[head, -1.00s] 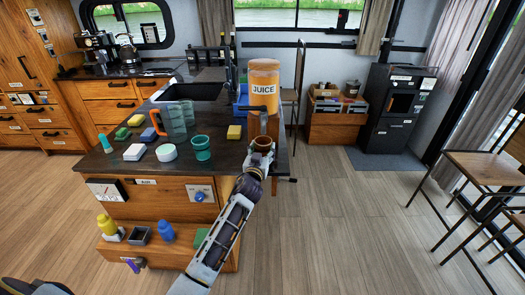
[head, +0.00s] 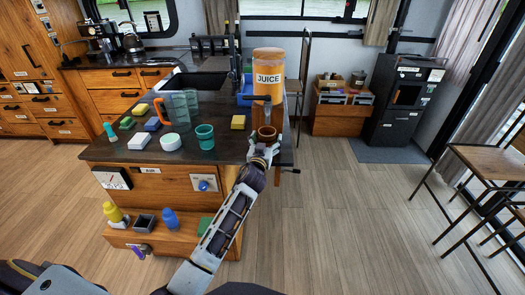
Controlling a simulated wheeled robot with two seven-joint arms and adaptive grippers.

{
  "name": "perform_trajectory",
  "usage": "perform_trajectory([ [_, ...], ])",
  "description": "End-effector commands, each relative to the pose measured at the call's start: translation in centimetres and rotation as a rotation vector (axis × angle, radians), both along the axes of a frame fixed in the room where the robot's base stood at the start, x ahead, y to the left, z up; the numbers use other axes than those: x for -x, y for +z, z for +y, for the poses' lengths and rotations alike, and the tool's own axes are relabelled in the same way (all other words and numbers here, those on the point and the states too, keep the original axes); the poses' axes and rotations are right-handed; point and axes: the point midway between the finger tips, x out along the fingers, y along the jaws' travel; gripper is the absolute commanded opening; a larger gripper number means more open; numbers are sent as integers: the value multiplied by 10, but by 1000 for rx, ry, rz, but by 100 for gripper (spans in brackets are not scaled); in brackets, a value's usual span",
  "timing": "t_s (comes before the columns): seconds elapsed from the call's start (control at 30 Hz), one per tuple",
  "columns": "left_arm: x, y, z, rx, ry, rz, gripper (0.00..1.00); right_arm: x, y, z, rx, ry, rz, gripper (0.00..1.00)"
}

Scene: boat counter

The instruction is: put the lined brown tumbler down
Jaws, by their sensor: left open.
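The brown tumbler (head: 267,133) is near the right front edge of the dark counter (head: 225,150), in front of the juice dispenser (head: 268,72). It looks upright; its lines are too small to make out. My left gripper (head: 263,149) is open at the near side of the tumbler. Its fingers overlap the tumbler's lower part in the head view, so its base is partly hidden. I cannot tell whether the fingers touch it. My right gripper is not in view.
A teal cup (head: 205,137), a white round container (head: 171,142), a yellow sponge (head: 238,122) and a clear pitcher (head: 176,108) stand left of the tumbler. A sink (head: 198,84) lies behind. The floor (head: 350,220) to the right is clear.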

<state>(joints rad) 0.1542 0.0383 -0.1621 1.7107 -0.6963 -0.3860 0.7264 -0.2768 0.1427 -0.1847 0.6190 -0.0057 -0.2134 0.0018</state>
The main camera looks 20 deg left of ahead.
Motion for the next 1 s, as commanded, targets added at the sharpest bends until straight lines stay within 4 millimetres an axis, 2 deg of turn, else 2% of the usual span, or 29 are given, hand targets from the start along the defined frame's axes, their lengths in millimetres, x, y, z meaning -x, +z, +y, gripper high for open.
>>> perform_trajectory([
  [0.27, 15, 1, -2, 0, -1, 0, 80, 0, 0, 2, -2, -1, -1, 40],
  [1.0, 81, 0, -7, 1, 0, 1, 80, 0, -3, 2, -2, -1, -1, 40],
])
